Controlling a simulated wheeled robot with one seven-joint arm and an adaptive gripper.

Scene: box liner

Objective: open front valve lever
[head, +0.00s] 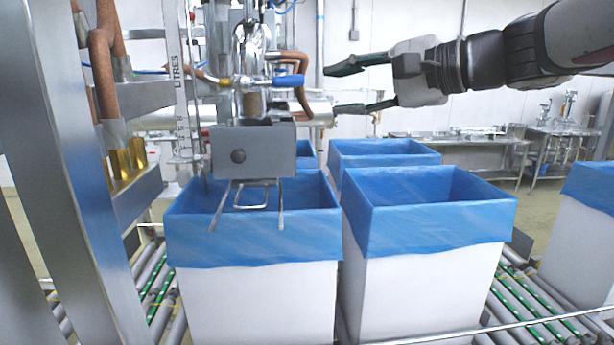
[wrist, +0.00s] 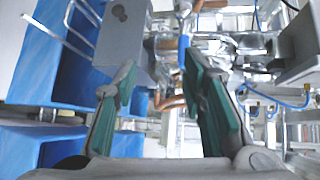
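The front valve lever is a short blue handle (head: 288,81) on the pipework above the grey metal box (head: 240,150). It points to the right in the head view. In the wrist view a blue handle (wrist: 184,50) shows between the fingertips, farther off. My gripper (head: 338,88) is open and empty, to the right of the lever and apart from it. Its two fingers are spread one above the other in the head view. In the wrist view the gripper (wrist: 163,80) shows green pads on both fingers, with nothing held.
White bins with blue liners (head: 430,215) stand on roller conveyors (head: 520,310) below my gripper. A steel frame (head: 75,150) with copper-coloured pipes stands at the left. The grey box also shows in the wrist view (wrist: 125,40). The space between my fingertips and the lever looks clear.

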